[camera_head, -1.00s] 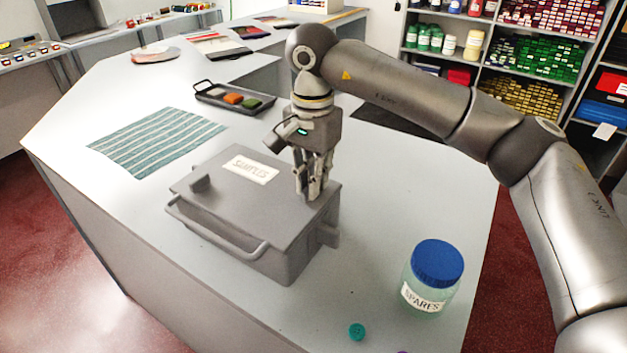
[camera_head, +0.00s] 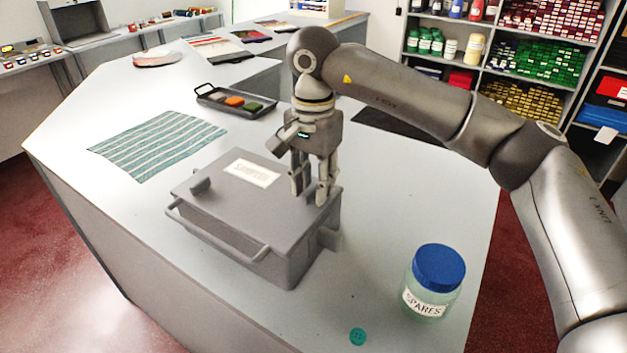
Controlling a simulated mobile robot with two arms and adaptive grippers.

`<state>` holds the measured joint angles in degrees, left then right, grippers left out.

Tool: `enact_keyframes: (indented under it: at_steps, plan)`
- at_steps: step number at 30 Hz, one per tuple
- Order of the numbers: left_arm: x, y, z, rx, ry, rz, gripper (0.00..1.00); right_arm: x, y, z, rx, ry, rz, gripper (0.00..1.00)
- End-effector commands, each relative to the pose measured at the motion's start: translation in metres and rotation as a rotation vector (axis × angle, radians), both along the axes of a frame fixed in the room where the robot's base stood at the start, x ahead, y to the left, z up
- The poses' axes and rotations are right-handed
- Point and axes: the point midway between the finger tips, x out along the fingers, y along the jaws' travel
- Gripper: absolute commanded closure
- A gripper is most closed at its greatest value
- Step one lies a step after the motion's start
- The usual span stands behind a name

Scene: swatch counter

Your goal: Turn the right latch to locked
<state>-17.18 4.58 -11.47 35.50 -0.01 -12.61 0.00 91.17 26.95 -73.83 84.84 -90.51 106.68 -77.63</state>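A grey box (camera_head: 226,214) with a paper label reading SAMPLES (camera_head: 252,173) on its lid stands on the counter. A small raised grey latch (camera_head: 201,186) is at the lid's left front. My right gripper (camera_head: 311,192) points down at the lid's right end, its two fingers apart with a gap between them. My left gripper is out of view.
A jar labelled SPARES (camera_head: 434,283) with a blue lid stands right of the box, near a teal button (camera_head: 357,337). A striped cloth (camera_head: 155,146) and a black tray (camera_head: 236,103) with coloured pieces lie behind. The counter between box and jar is clear.

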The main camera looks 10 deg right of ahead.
Motion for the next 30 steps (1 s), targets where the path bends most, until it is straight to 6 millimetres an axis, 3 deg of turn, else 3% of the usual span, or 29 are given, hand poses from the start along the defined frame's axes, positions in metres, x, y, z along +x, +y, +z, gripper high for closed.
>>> enact_keyframes:
  at_steps: [8, 21, 30]
  plan:
    - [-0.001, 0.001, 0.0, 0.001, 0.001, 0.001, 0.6, 0.001, 0.001, 0.015, 0.001, -0.004, 0.0, 0.68]
    - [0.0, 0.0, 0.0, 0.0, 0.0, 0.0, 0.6, 0.0, 0.0, 0.104, -0.001, -0.002, -0.001, 0.68]
    - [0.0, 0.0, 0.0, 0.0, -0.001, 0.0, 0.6, 0.0, 0.0, 0.12, 0.0, 0.0, 0.0, 0.68]
